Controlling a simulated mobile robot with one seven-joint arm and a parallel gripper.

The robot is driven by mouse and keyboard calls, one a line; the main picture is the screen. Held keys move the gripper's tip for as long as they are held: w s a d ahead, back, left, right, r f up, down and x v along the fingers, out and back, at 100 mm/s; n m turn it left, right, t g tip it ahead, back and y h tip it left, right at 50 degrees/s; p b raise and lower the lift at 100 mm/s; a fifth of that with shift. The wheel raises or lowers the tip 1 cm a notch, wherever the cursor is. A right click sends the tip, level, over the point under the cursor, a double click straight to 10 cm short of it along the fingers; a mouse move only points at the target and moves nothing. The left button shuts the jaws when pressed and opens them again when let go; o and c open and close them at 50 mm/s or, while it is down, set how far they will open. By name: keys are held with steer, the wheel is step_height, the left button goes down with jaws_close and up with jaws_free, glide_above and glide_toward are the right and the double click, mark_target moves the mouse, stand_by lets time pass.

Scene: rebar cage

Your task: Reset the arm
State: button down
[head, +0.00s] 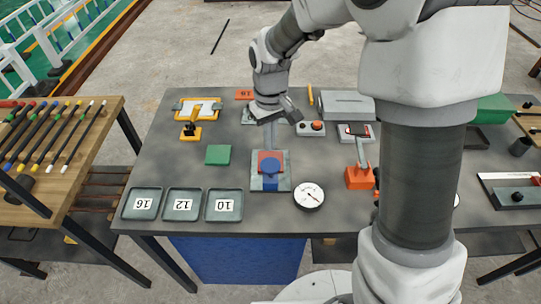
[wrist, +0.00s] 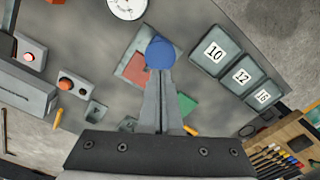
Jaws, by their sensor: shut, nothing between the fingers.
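My arm reaches over the grey table from the right, with my gripper (head: 271,147) pointing down above the middle. In the wrist view the two fingers of my gripper (wrist: 160,76) are together, with nothing between them. A blue round-topped piece (head: 270,167) lies just beyond the fingertips; it also shows in the wrist view (wrist: 160,53). It sits at a red block (head: 268,156) on a grey plate (head: 270,184). Whether the fingertips touch the blue piece I cannot tell.
Trays marked 16 (head: 142,203), 12 (head: 183,204) and 10 (head: 224,205) line the front left. A green block (head: 218,155) and a round gauge (head: 309,195) lie nearby. An orange-based fixture (head: 359,177) stands to the right. A wooden rack of coloured-ended rods (head: 45,150) is at far left.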

steer(key=shift+r, duration=0.3)
steer(key=s+d+r+m+t, duration=0.1)
steer(key=s+d+r, duration=0.2)
steer(key=r, duration=0.3)
steer(key=s+d+r+m+t, duration=0.1)
steer(key=s+d+r+t, duration=0.1)
steer(key=s+d+r, duration=0.3)
steer(key=s+d+r+m+t, duration=0.1)
steer(key=s+d+r, duration=0.1)
steer(key=s, duration=0.3)
steer(key=s+d+r+m+t, duration=0.1)
steer(key=s+d+r+m, duration=0.1)
steer(key=s+r, duration=0.2)
steer(key=shift+s+d+m+t, duration=0.25)
steer(key=shift+s+m+t, duration=0.05)
steer(key=shift+s, duration=0.55)
